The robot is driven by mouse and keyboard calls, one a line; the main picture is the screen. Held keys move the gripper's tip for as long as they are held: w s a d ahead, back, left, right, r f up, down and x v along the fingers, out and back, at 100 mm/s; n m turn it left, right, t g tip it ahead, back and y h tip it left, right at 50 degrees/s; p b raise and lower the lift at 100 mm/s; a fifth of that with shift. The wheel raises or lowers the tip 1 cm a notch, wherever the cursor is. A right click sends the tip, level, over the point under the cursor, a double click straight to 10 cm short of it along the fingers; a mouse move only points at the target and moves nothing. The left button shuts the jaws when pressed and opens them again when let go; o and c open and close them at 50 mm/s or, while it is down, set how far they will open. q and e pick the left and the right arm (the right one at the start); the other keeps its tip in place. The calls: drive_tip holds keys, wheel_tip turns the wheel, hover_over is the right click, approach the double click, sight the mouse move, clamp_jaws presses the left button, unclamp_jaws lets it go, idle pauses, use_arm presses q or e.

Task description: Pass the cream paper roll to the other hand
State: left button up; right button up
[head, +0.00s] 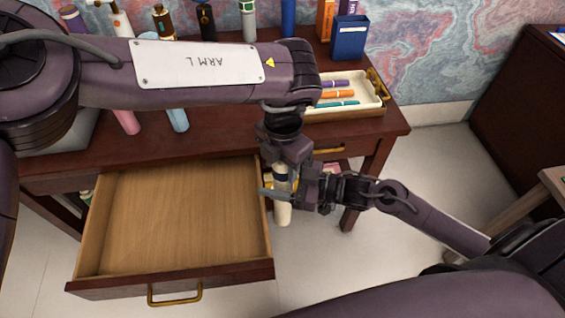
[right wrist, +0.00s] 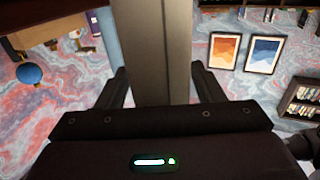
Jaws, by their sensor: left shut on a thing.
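The cream paper roll (head: 283,214) hangs upright in the air just right of the open drawer, with a dark band near its top. My left gripper (head: 284,166) points down and is shut on the roll's upper part. My right gripper (head: 278,192) comes in from the right at the roll's middle, below the left one. In the right wrist view a shaded, beige-grey upright shape, which looks like the roll (right wrist: 165,60), stands between the right gripper's two fingers (right wrist: 163,88). Those fingers look open, with narrow gaps beside it.
The open, empty drawer (head: 180,215) juts out from the desk (head: 225,130) at the left. A tray (head: 345,111) with several markers and a blue box (head: 350,38) stand at the desk's right. Bottles line the back. Open floor (head: 330,255) lies below the grippers.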

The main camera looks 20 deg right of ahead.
drive_tip(key=shift+o, duration=0.3)
drive_tip(key=shift+d, duration=0.1)
drive_tip(key=v, duration=1.1)
drive_tip(key=w+d+f+m+t+h, duration=0.1)
drive_tip(key=d+f+m+h, duration=0.3)
drive_tip(key=f, duration=0.4)
drive_tip(key=w+d+f+m+t+h, duration=0.1)
drive_tip(key=d+f+t+h, duration=0.15)
drive_tip(key=d+f, duration=0.45)
drive_tip(key=s+d+f+m+g+h, duration=0.1)
drive_tip(key=s+f+m+g+h, duration=0.15)
drive_tip(key=f, duration=0.55)
drive_tip(key=s+d+f+m+g+h, duration=0.1)
drive_tip(key=s+f+h, duration=0.3)
drive_tip(key=f, duration=0.5)
drive_tip(key=s+a+f+g+h, duration=0.1)
drive_tip(key=s+a+f+g, duration=0.3)
drive_tip(key=s+f, duration=0.5)
drive_tip(key=s+a+f+g+h, duration=0.1)
drive_tip(key=s+a+f+g, duration=0.3)
drive_tip(key=s+a+f, duration=0.4)
drive_tip(key=s+f, duration=0.1)
drive_tip(key=s, duration=0.6)
drive_tip(key=shift+a+g, duration=0.2)
drive_tip(key=shift+g, duration=0.2)
